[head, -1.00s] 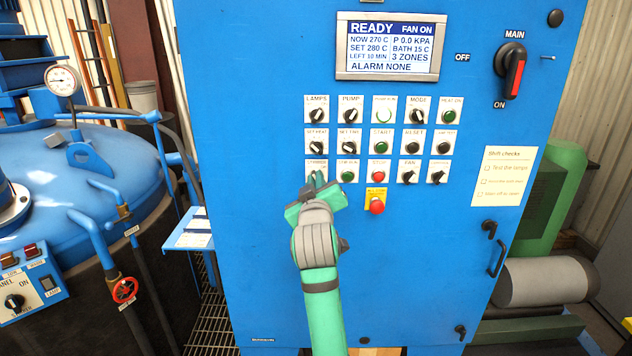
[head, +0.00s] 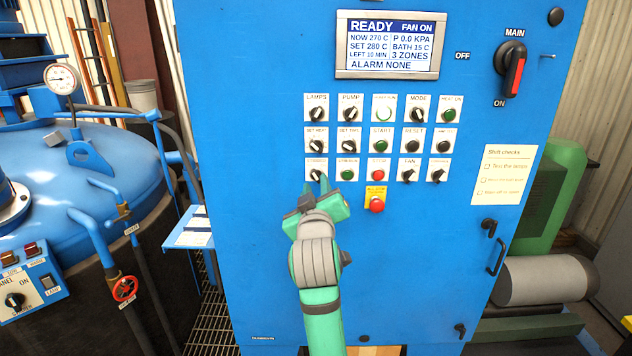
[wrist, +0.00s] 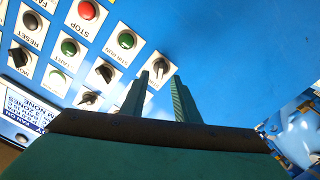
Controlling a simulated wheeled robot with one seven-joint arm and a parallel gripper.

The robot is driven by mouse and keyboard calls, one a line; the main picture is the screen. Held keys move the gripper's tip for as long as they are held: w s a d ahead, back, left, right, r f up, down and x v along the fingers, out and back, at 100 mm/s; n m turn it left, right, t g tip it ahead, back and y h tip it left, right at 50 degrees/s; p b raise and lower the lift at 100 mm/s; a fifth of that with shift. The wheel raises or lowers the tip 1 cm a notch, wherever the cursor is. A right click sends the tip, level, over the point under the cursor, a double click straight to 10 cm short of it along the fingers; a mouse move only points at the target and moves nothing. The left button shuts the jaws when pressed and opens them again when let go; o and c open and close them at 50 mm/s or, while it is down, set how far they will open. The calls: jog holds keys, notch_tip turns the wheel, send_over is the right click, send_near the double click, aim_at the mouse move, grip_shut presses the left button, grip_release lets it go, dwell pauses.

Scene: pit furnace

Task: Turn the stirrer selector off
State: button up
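The stirrer selector (head: 316,174) is a black knob on a white plate, at the left end of the bottom row of controls on the blue cabinet. It also shows in the wrist view (wrist: 160,66), just beyond the fingertips. Its label is too small to read clearly, and I cannot tell its exact setting. My gripper (head: 318,189) is just below and in front of it. In the wrist view my gripper (wrist: 158,82) has its two green fingers apart, with a gap between the tips and nothing held. The fingers look clear of the knob.
A green button (head: 347,174) sits right of the selector, then a red stop button (head: 379,174). A red emergency button (head: 377,205) is lower right. The display (head: 390,46) reads READY, fan on, alarm none.

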jog(key=s, duration=0.6)
jog(key=shift+s, duration=0.15)
jog(key=s+a+f+m, duration=0.1)
jog(key=s+f, duration=0.4)
jog(key=f, duration=0.6)
jog(key=s+f+m+g, duration=0.15)
jog(key=s+f, duration=0.35)
jog(key=f, duration=0.6)
jog(key=s+a+f+m, duration=0.1)
jog(key=s+f, duration=0.4)
jog(key=f, duration=0.5)
jog(key=s+f+m, duration=0.1)
jog(key=s+f, duration=0.4)
jog(key=s, duration=0.4)
jog(key=s+f+m, duration=0.1)
jog(key=s+f, duration=0.3)
jog(key=s, duration=0.5)
jog(key=s+d+g, duration=0.1)
jog(key=s+d, duration=0.1)
jog(key=s, duration=1.5)
jog(key=shift+r+m, duration=0.3)
jog(key=shift+m, duration=0.05)
